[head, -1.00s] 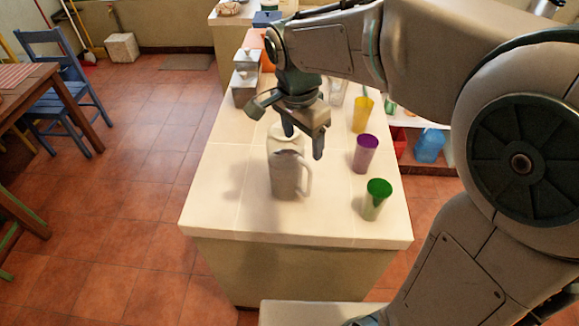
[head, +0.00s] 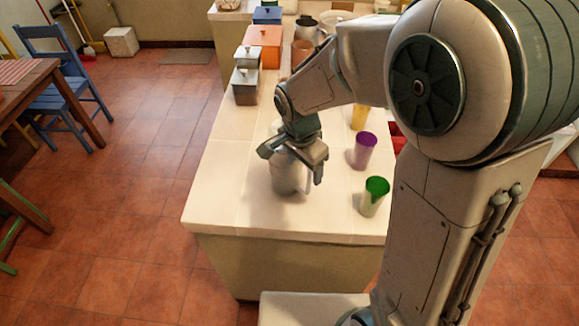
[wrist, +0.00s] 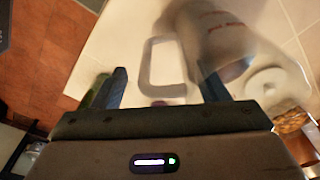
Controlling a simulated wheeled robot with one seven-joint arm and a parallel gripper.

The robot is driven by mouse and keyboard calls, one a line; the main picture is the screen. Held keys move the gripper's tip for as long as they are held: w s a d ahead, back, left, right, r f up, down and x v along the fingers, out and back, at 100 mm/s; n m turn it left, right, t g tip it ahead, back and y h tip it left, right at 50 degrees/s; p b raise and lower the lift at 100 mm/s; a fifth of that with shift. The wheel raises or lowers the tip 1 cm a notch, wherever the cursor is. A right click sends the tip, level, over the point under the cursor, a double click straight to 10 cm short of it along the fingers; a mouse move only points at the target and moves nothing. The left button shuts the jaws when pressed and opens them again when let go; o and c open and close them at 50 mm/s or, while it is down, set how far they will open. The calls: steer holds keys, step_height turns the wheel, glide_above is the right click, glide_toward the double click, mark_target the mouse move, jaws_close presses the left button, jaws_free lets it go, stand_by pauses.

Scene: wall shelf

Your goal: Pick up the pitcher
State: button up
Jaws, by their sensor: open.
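The grey-white pitcher (head: 288,178) stands upright on the pale tiled counter (head: 225,180), near its front end. My gripper (head: 295,165) is low over its top, pointing down, with its fingers apart. It hides the pitcher's rim and most of its handle in the head view. In the wrist view the pitcher (wrist: 222,42) is blurred, with its body at upper right. Its square handle loop shows between the two fingers of my gripper (wrist: 163,86). The right finger overlaps the pitcher's mouth; I cannot tell whether it touches.
A purple cup (head: 363,152) and a green cup (head: 373,197) stand right of the pitcher. A yellow cup (head: 360,118) is partly hidden behind my arm. Metal canisters (head: 245,85) and an orange box (head: 264,45) stand farther back. The counter left of the pitcher is clear.

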jaws_close()
steer(key=shift+r, duration=0.2)
steer(key=shift+r+b, duration=0.3)
steer(key=shift+r, duration=1.6)
steer(key=s+d+r+b, duration=0.2)
steer(key=s+d+r, duration=0.4)
steer(key=d, duration=0.3)
steer(key=shift+d+r+b, duration=0.4)
steer(key=shift+r, duration=0.05)
steer(key=shift+s, duration=0.1)
